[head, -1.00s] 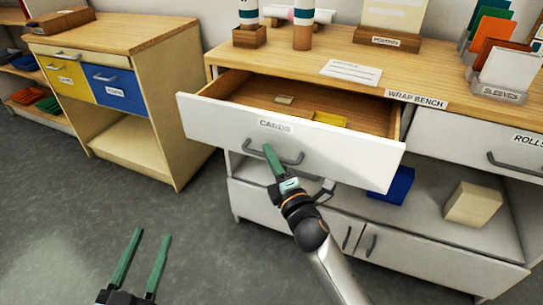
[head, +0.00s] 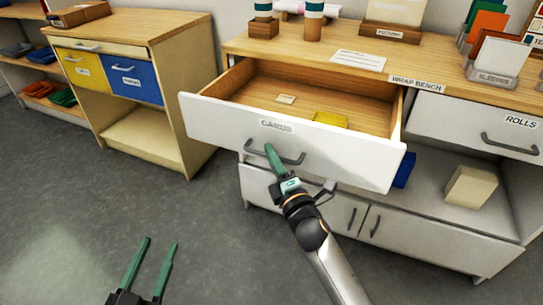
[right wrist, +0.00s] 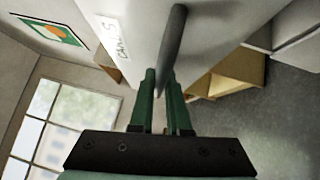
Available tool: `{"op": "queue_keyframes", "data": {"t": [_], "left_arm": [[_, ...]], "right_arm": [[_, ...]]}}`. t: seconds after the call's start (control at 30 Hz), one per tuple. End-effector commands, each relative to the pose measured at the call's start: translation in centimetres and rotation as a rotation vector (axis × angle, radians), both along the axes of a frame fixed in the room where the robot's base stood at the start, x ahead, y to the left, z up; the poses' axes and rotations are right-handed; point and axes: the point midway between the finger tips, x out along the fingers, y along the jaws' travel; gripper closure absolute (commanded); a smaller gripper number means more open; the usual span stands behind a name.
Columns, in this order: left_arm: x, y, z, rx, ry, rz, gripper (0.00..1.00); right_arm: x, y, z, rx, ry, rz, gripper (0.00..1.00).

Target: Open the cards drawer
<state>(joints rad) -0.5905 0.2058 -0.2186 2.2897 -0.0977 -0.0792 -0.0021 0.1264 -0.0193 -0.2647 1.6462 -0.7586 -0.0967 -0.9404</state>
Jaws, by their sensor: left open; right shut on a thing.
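The cards drawer (head: 330,155) is a white-fronted drawer with a wooden inside, labelled CARDS, in the wrap bench. It stands pulled well out, and I see a yellow item (head: 331,119) and a small tan item (head: 285,99) inside. My right gripper (head: 273,158) is shut on the drawer's grey bar handle (head: 291,158). The right wrist view shows the green fingers (right wrist: 161,90) closed around the handle (right wrist: 172,45). My left gripper (head: 152,268) is open and empty over the floor at the lower left.
The rolls drawer (head: 475,125) to the right is closed. A blue box (head: 404,170) and a cream box (head: 470,186) stand on the shelf below. A wooden cabinet (head: 165,110) stands at the left. Grey floor (head: 80,210) in front is clear.

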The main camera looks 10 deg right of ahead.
Motion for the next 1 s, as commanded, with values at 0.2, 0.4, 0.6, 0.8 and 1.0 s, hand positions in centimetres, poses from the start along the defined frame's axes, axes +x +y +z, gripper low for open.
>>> {"op": "queue_keyframes", "data": {"t": [0.2, 0.4, 0.6, 0.8, 1.0], "left_arm": [[0.0, 0.0, -0.1, 0.0, 0.002, -0.001, 0.5], [0.0, 0.0, -0.1, 0.001, 0.003, -0.002, 0.5], [-0.1, 0.0, -0.1, 0.002, 0.003, -0.003, 0.5], [0.0, 0.0, -0.1, 0.003, 0.003, -0.002, 0.5], [0.0, 0.0, -0.5, 0.004, 0.029, 0.0, 0.5]], "right_arm": [[0.0, 0.0, 0.0, 0.0, 0.0, 0.0, 1.0], [0.0, 0.0, 0.0, 0.0, 0.0, 0.0, 0.71], [0.0, 0.0, 0.0, 0.0, 0.0, 0.0, 0.55], [-0.1, 0.0, 0.0, 0.0, 0.0, 0.0, 0.55], [-1.7, -0.4, -0.3, 0.0, 0.002, 0.001, 0.55]]}}
